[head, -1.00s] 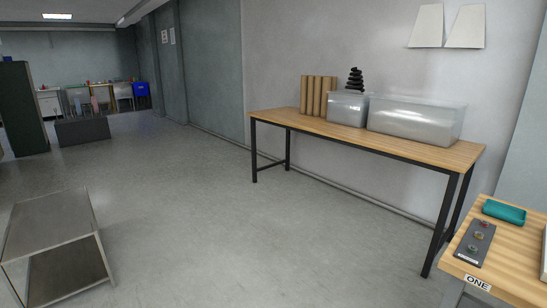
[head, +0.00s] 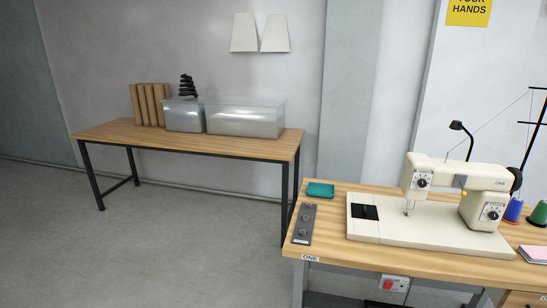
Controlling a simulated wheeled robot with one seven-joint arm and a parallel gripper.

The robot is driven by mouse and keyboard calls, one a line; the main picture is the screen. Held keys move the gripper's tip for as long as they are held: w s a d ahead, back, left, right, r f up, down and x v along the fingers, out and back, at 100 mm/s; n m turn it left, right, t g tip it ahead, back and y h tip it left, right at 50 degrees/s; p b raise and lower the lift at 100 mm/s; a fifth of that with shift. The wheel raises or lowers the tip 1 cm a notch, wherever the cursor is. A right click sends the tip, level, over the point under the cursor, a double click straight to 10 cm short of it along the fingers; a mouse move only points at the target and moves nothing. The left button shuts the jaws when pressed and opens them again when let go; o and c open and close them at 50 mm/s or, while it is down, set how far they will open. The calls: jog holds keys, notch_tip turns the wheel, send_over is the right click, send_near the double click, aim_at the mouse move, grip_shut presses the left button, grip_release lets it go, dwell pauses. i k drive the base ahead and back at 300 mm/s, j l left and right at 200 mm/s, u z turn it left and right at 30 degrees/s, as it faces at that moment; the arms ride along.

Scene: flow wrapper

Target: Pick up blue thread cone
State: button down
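A blue thread cone (head: 513,210) stands at the right of the sewing table, partly hidden behind the right end of the sewing machine (head: 430,205). A green thread cone (head: 540,212) stands just to its right at the picture's edge, partly cut off. The sewing table (head: 418,258) has a wooden top and the label ONE. My gripper is not in view.
A long wooden table (head: 225,147) with clear bins (head: 245,117) stands at the wall. Floor (head: 170,250) at left is clear.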

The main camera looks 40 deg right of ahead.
aim_at(512, 212)
jog(key=z, duration=2.15)
jog(key=i+l, duration=0.25)
jog(key=i, duration=0.15)
jog(key=i+l, duration=0.25)
jog(key=i, duration=0.15)
jog(key=i+l, duration=0.25)
jog(key=i, duration=0.2)
jog(key=i+l, duration=0.25)
jog(key=i, duration=0.15)
